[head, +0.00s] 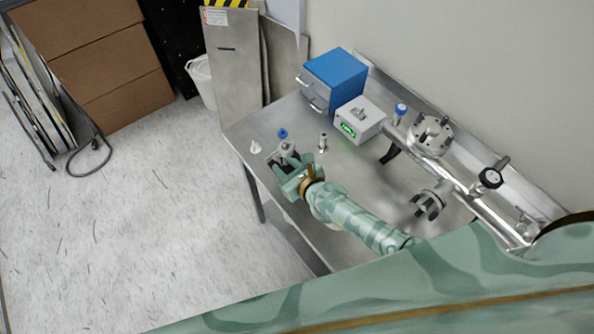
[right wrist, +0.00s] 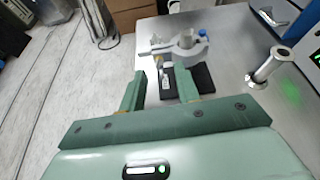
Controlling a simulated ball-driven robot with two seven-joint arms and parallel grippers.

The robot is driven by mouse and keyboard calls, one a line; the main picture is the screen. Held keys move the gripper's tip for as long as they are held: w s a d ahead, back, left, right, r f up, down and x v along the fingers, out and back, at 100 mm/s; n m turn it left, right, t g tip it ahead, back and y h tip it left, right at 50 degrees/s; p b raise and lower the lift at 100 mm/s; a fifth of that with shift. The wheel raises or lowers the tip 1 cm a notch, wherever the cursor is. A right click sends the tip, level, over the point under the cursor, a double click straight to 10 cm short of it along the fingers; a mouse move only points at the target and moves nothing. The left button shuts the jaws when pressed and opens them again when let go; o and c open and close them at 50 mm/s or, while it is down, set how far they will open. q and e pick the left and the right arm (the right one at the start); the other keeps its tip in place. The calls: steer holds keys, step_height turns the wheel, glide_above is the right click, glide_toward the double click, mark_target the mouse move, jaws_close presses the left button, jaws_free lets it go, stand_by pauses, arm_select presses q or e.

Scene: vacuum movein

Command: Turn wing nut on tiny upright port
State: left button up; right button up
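My right gripper (head: 284,163) is over the near-left corner of the metal table. In the right wrist view my right gripper (right wrist: 161,80) has its two green fingers apart. A grey clamp (right wrist: 184,48) sits just beyond the fingertips, around a small upright port (right wrist: 187,37). A small light part, perhaps the wing nut (right wrist: 165,68), hangs on the clamp's near side, in line with the finger gap. I cannot tell whether the fingers touch it. The clamp also shows in the head view (head: 287,146), partly hidden by the gripper. My left gripper is out of view.
A flanged metal tube (head: 323,142) stands right of the clamp. A blue cap (head: 283,133) and a white cone (head: 254,147) are close by. A blue drawer box (head: 335,77), a grey box with a green display (head: 359,119) and a large pipe assembly (head: 450,178) stand farther back.

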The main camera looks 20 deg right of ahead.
steer(key=p+v, duration=0.3)
steer(key=v, duration=1.3)
